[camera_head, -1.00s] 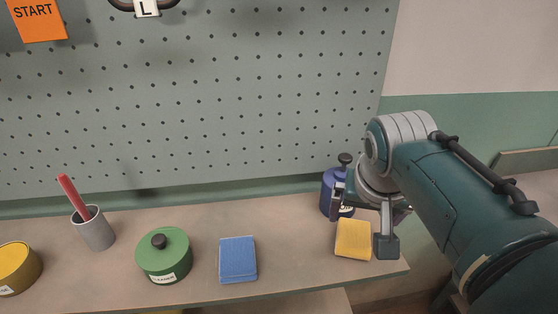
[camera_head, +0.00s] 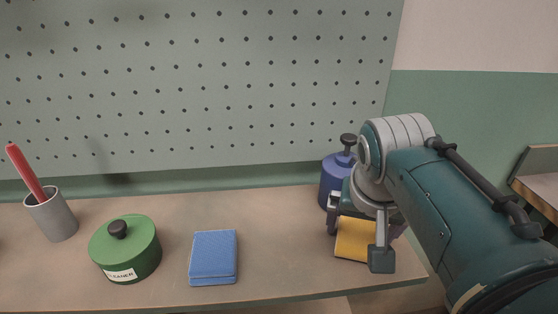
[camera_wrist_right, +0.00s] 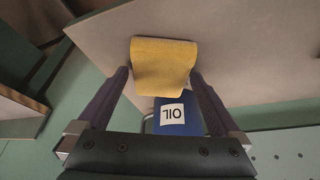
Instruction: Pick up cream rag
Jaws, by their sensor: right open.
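No cream rag shows clearly. A yellow folded cloth (camera_head: 354,239) lies near the right end of the shelf, and it also shows in the right wrist view (camera_wrist_right: 164,64). My right gripper (camera_head: 358,238) is open over it. In the right wrist view, my right gripper's fingertips (camera_wrist_right: 160,78) stand apart on either side of the cloth's near part, with nothing gripped. I cannot tell how far above the cloth they are. A blue folded cloth (camera_head: 213,257) lies further left. My left gripper is out of view.
A blue oil can (camera_head: 334,178) with a dark knob stands just behind the yellow cloth; its OIL label (camera_wrist_right: 173,113) shows in the wrist view. A green cleaner tin (camera_head: 126,249) and a grey cup (camera_head: 55,217) with a red stick stand left. A pegboard (camera_head: 200,90) rises behind.

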